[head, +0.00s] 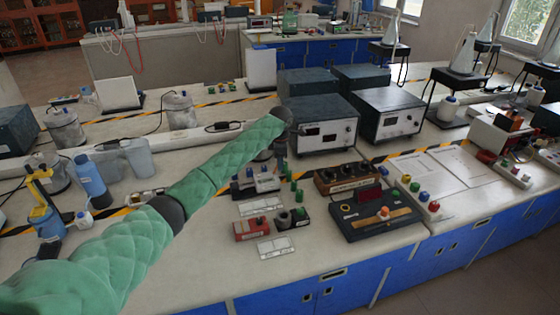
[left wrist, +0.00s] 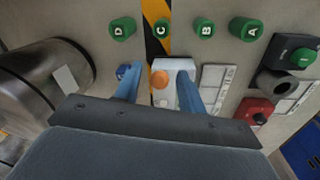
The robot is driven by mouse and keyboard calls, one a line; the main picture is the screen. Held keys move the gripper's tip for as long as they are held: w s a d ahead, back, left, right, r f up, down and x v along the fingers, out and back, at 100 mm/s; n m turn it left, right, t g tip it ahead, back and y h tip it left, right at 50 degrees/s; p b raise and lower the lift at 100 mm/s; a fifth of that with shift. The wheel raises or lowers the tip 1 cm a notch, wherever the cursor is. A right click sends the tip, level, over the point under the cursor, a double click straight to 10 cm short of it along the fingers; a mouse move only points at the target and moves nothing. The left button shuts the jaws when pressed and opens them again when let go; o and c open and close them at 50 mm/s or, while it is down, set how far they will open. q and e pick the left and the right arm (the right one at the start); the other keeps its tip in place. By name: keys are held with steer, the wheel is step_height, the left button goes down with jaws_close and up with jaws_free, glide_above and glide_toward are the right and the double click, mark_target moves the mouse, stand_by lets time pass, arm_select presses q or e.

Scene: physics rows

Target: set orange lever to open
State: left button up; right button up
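The orange lever (left wrist: 159,79) shows as a round orange knob on a small white box (left wrist: 175,68) in the left wrist view. My left gripper (left wrist: 160,76) is open, with its two blue fingers on either side of the knob and gaps beside it. I cannot tell how far the fingertips are above the box. In the head view my left gripper (head: 280,152) points down at the end of the green arm. The white box and lever cannot be made out there. My right gripper is in neither view.
Several green knobs (left wrist: 162,28) marked with letters stand beyond the lever. A red block (left wrist: 255,110) and a black block (left wrist: 298,52) lie to the right, and a metal cylinder (left wrist: 45,75) to the left. A dark panel (head: 375,222) with another orange knob lies on the bench.

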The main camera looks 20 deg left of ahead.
arm_select(q)
steer(key=shift+f, duration=0.65)
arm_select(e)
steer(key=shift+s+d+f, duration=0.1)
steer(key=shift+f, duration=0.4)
arm_select(q)
jaws_close()
